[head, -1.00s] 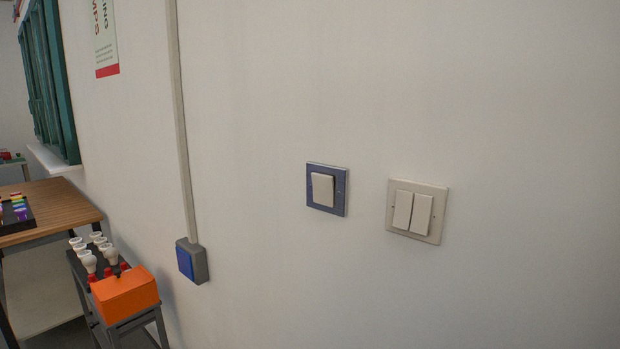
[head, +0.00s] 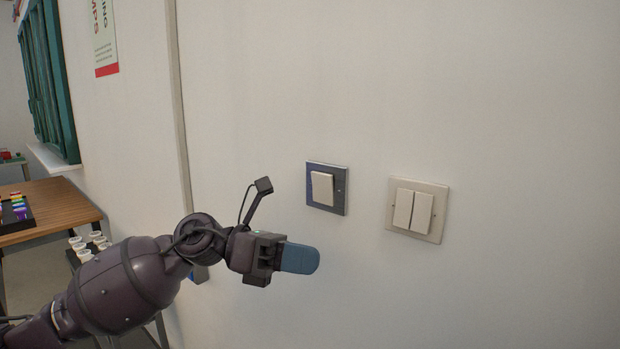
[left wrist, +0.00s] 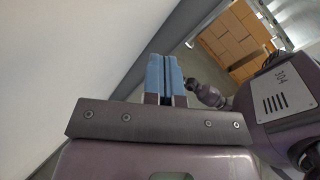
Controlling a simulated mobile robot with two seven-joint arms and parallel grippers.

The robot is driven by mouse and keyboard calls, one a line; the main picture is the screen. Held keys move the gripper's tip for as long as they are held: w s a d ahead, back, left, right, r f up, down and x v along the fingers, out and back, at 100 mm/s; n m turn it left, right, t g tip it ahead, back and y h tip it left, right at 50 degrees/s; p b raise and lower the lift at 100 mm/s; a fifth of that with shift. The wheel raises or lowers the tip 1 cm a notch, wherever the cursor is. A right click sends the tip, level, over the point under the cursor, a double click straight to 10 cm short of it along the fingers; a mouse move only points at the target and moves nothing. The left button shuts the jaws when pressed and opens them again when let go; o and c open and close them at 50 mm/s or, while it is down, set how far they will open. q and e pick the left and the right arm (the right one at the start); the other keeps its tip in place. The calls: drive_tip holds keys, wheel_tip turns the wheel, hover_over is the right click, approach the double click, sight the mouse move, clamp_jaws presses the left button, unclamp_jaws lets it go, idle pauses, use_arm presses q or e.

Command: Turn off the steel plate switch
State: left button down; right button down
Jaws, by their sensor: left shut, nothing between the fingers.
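The steel plate switch (head: 341,197) is on the wall in the head view, a blue-grey metallic square plate with a single white rocker (head: 322,188). My left gripper (head: 314,261) is below and slightly left of it, apart from the plate, its blue fingers pointing right. The fingers are shut and empty, and they show pressed together in the left wrist view (left wrist: 165,76). The switch is not visible in the left wrist view. My right gripper is not in view.
A cream plate with two white rockers (head: 417,210) is right of the steel plate. A grey conduit (head: 179,110) runs down the wall at left. A wooden table (head: 60,208) and a stand with white bulbs (head: 84,252) are at left. The wall around the switches is clear.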

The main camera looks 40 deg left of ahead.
use_arm(q)
drive_tip(key=s+a+r+m+t+y, duration=0.1)
drive_tip(key=s+a+r+m+y, duration=0.1)
drive_tip(key=r+m+y, duration=0.3)
drive_tip(key=s+a+r+m+t+y, duration=0.1)
drive_tip(key=r+m+y, duration=0.4)
drive_tip(key=r+y, duration=0.5)
drive_tip(key=shift+s+a+r+t, duration=0.4)
drive_tip(key=shift+s+a+r, duration=0.05)
drive_tip(key=shift+a, duration=0.65)
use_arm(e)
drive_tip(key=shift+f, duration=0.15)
